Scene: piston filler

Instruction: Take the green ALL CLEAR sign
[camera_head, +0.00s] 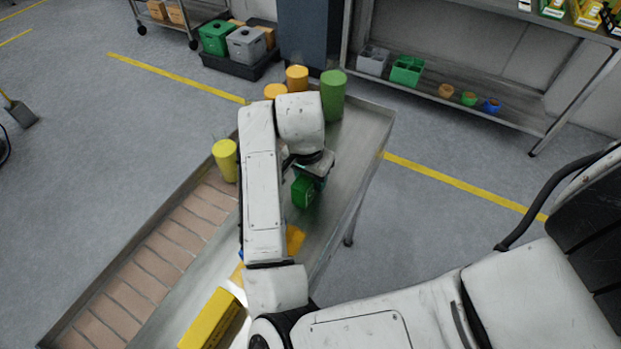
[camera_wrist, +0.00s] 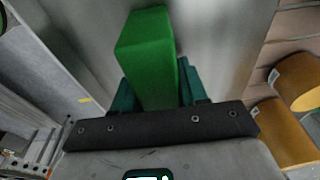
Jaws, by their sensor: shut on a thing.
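The green sign (camera_head: 303,191) is a small green block in the head view, over the metal table (camera_head: 352,150). In the wrist view the green sign (camera_wrist: 150,60) stands out between the jaws. No lettering on it can be read. My gripper (camera_head: 308,172) is shut on it, and its teal fingers (camera_wrist: 155,85) lie on both sides of it. The lower part of the sign is hidden by the gripper's dark bar. I cannot tell whether the sign touches the table.
A green cylinder (camera_head: 333,95), orange cylinders (camera_head: 297,78) and a yellow cylinder (camera_head: 226,160) stand at the table's far and left parts. A yellow box (camera_head: 209,318) lies near the front. A shelf rack (camera_head: 470,110) stands beyond. The table's right side looks clear.

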